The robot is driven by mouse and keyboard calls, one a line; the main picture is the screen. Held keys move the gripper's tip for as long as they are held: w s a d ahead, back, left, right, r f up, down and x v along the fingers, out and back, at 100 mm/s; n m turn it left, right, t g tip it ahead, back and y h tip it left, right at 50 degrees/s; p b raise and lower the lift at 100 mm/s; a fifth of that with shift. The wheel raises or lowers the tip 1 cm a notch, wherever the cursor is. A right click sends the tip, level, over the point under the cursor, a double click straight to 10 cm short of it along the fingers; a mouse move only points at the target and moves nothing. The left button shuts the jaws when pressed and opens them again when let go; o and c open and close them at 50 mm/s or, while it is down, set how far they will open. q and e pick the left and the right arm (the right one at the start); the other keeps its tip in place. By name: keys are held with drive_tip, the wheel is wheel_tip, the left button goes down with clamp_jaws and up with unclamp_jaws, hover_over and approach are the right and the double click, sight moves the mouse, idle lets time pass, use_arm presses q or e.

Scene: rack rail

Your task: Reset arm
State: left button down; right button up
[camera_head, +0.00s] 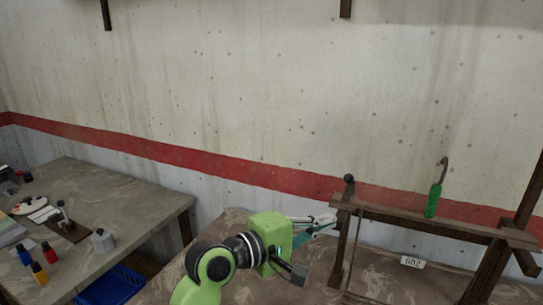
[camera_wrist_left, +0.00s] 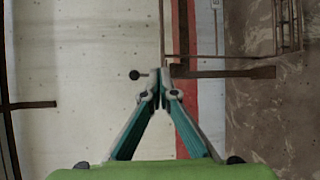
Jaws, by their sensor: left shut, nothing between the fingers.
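My left gripper (camera_head: 328,221) is at the left end of a wooden rack rail (camera_head: 400,216), close to its left post. Its teal fingers are shut with nothing between them; the left wrist view shows the tips meeting (camera_wrist_left: 161,88). Whether the tips touch the rack cannot be told. A hook tool with a green handle (camera_head: 433,201) stands upright at the rail, towards its right end. My right gripper is in neither view.
A dark round knob (camera_head: 348,179) tops the left post and shows near the fingertips in the left wrist view (camera_wrist_left: 134,75). A white label (camera_head: 412,262) sits below the rail. A grey table (camera_head: 150,200) with bottles and a blue crate (camera_head: 110,286) are at left.

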use_arm(q)
drive_tip(key=s+a+f+m+y, duration=0.1)
drive_tip(key=s+a+f+y, duration=0.1)
drive_tip(key=s+a+f, duration=0.35)
drive_tip(key=s+a+f+m+g+y, duration=0.1)
drive_tip(key=s+a+f+m+y, duration=0.15)
drive_tip(key=a+f, duration=0.6)
drive_tip(key=s+a+f+y, duration=0.3)
drive_tip(key=a+f, duration=0.1)
drive_tip(key=f, duration=0.7)
drive_tip(key=s+a+f+m+g+y, duration=0.25)
drive_tip(key=s+a+f, duration=0.25)
drive_tip(key=s+a, duration=0.45)
drive_tip(key=s+a+f+m+g+y, duration=0.25)
drive_tip(key=s+a+f+y, duration=0.2)
drive_tip(key=s+a, duration=0.5)
wheel_tip(320, 180, down, 28)
drive_tip(key=s+d+b, duration=0.1)
drive_tip(key=s, duration=0.2)
drive_tip(key=s+a+f+g+b, duration=0.1)
drive_tip(key=s+a+f, duration=0.2)
drive_tip(key=s+f, duration=1.3)
drive_tip(key=shift+s+f+m, duration=0.2)
drive_tip(key=shift+f+m, duration=0.1)
drive_tip(key=shift+m, duration=0.15)
